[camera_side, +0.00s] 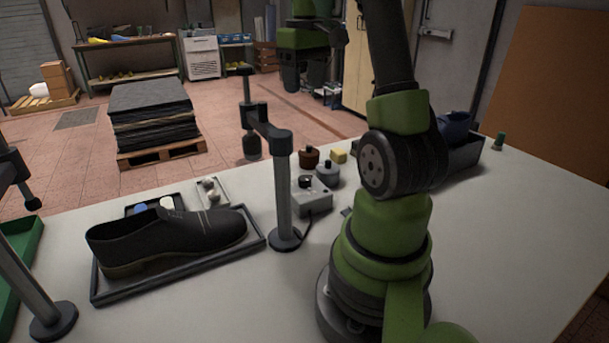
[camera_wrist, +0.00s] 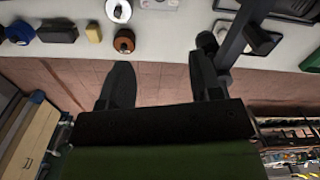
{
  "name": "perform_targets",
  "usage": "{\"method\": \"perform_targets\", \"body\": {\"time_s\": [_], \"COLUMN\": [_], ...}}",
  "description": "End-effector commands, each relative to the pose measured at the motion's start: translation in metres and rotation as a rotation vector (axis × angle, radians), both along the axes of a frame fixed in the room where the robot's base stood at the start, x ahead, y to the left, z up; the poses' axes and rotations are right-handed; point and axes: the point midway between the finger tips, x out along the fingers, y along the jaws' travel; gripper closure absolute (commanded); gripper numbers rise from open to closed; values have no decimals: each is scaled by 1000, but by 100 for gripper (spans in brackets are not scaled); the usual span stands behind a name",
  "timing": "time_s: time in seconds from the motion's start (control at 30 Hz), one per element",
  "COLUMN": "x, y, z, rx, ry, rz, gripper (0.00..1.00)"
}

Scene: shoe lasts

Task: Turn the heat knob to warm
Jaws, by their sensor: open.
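The heat knob (camera_side: 305,181) is a small dark knob on top of a light grey box (camera_side: 318,204), right behind a grey post in the side view. Its pointer is too small to read. In the wrist view part of a pale box (camera_wrist: 160,4) shows at the top edge; the knob cannot be made out there. My gripper (camera_side: 305,82) is raised above and behind the box in the side view, well apart from it. In the wrist view my gripper (camera_wrist: 160,82) has its two dark fingers spread, with only floor between them.
A grey post (camera_side: 282,195) with a side arm stands close to the box. A brown jar (camera_side: 309,158), a grey jar (camera_side: 327,172) and a yellow block (camera_side: 339,156) stand behind it. A black shoe (camera_side: 170,236) lies on a dark tray (camera_side: 180,277) at left.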

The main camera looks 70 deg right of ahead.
Motion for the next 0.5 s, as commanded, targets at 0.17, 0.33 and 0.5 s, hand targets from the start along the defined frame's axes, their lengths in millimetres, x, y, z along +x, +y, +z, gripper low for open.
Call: {"method": "perform_targets", "body": {"time_s": [0.17, 0.33, 0.5], "x": [-1, -1, 0], "y": [2, 1, 1], "z": [-66, -112, -131], "rx": [15, 9, 5], "ry": [11, 5, 3], "rz": [0, -3, -2], "gripper": [42, 42, 42]}}
